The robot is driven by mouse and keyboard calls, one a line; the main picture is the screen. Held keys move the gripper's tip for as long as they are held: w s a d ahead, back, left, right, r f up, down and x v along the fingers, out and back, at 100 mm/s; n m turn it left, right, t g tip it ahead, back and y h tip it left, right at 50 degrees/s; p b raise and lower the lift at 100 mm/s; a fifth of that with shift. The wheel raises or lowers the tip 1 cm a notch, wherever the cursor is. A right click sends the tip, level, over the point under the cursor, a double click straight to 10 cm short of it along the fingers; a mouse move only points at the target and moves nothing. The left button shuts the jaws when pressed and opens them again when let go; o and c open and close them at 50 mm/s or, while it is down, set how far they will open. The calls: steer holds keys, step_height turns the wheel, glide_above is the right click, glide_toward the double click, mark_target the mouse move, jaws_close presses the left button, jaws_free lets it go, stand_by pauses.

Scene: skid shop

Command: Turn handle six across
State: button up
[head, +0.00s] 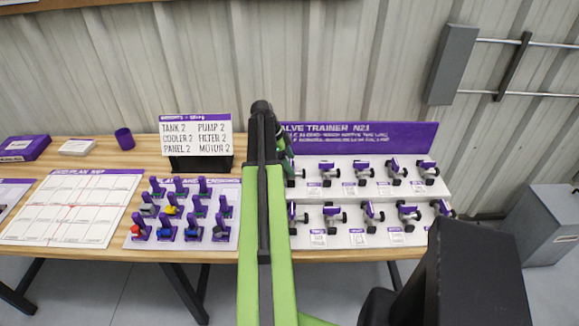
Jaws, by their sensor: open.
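The valve trainer, with a purple back sign (370,137) reading "VALVE TRAINER N21", stands at the right end of the wooden table. It carries two rows of small valves with purple and dark parts on white steps. An upper-row valve (363,172) and a lower-row valve (372,213) are among several in plain view. Small white labels sit below some valves; their writing is too small to read, so I cannot tell which is handle six. My green arm covers the trainer's left end. My gripper's fingers do not show.
Left of my arm, a white board (181,240) holds several purple-based pieces. A lettered sign (196,137) stands behind it, and a flat plan sheet (72,208) lies farther left. A purple cup (125,139) stands behind the sheet. A grey cabinet (545,225) stands right of the table.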

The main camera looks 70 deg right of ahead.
steer(key=c, duration=1.4)
steer(key=shift+o, duration=0.2)
steer(key=shift+a+n, duration=0.1)
steer(key=shift+n, duration=0.3)
steer(key=n+h, duration=0.1)
steer(key=n, duration=0.2)
steer(key=shift+s+a+t, duration=0.1)
steer(key=shift+a+t, duration=0.05)
steer(key=shift+t, duration=0.15)
steer(key=n+t, duration=0.1)
steer(key=n, duration=0.1)
steer(key=n+h, duration=0.1)
steer(key=n, duration=0.2)
steer(key=shift+s+t, duration=0.1)
steer(key=shift+t, duration=0.3)
steer(key=n+t, duration=0.1)
steer(key=n, duration=0.3)
steer(key=shift+s+n+t+h, duration=0.1)
steer(key=shift+n+t+h, duration=0.3)
steer(key=n+t, duration=0.1)
steer(key=n, duration=0.3)
steer(key=shift+t, duration=0.3)
steer(key=shift+n, duration=0.3)
